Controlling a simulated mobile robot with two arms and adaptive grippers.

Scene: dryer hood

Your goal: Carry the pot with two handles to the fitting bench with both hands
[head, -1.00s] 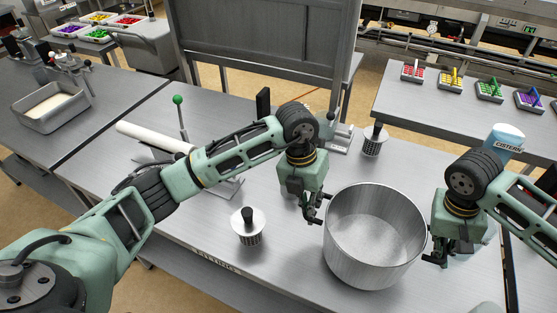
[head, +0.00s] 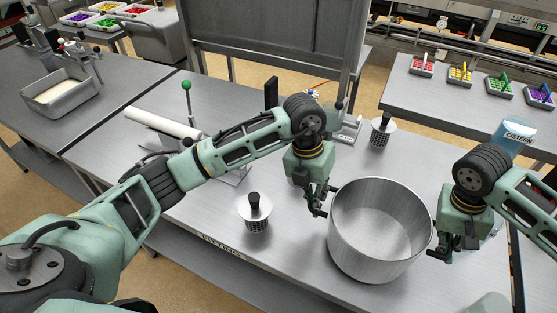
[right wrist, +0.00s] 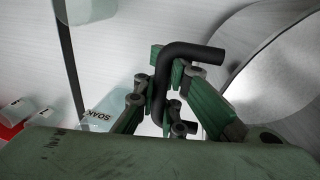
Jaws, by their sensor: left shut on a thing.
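The pot (head: 375,245) is a big grey metal cylinder, upright and empty, over the right part of the fitting bench (head: 190,225). Whether its base touches the bench top is hard to tell. My left gripper (head: 318,205) is shut on the pot's left handle, which is mostly hidden by the fingers. My right gripper (head: 440,252) is at the pot's right side. In the right wrist view, the black bent handle (right wrist: 192,52) passes between my right gripper's fingers (right wrist: 168,85); whether they press on it is unclear. The pot wall (right wrist: 265,65) shows beside them.
A perforated strainer with a black knob (head: 255,212) stands left of the pot, and a similar one (head: 381,133) behind it. A white roll (head: 162,123) lies at the left. A dark panel (head: 270,35) rises behind the bench.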

